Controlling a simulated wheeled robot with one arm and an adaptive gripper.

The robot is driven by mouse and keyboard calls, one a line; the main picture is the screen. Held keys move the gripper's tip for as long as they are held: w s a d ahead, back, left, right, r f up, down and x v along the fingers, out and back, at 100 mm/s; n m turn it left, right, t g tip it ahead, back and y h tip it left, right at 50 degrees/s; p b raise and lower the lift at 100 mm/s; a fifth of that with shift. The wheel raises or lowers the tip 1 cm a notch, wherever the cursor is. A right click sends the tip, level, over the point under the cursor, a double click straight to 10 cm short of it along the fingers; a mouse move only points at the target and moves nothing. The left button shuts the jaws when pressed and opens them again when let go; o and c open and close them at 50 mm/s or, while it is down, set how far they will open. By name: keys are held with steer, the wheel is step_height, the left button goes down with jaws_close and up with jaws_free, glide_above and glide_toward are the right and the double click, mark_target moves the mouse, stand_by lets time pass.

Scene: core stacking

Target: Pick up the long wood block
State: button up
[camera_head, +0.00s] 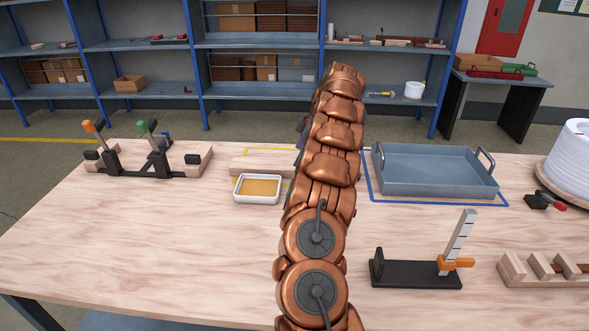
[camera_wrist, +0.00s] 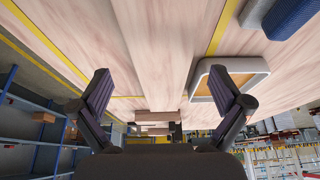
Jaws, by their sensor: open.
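The long wood block (camera_head: 262,166) is a pale, straight-edged bar lying on the table in a yellow-taped area. My arm hides its right part in the head view. In the wrist view the block (camera_wrist: 160,50) runs from the top edge down towards the middle, lined up between my fingers. My gripper (camera_wrist: 160,80) is open and empty, its two dark fingers wide apart on either side of the block in the picture. I cannot tell how high it is above the block. My gripper is hidden behind my arm in the head view.
A white dish (camera_head: 257,199) with a tan filling stands just in front of the block. A grey metal tray (camera_head: 436,187) sits right of my arm inside a blue outline. A black clamp fixture (camera_head: 148,171) is at the left. The front left of the table is clear.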

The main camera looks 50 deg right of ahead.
steer(key=shift+x, duration=2)
steer(key=shift+a, duration=0.1)
steer(key=shift+c, duration=0.3)
steer(key=c, duration=1.8)
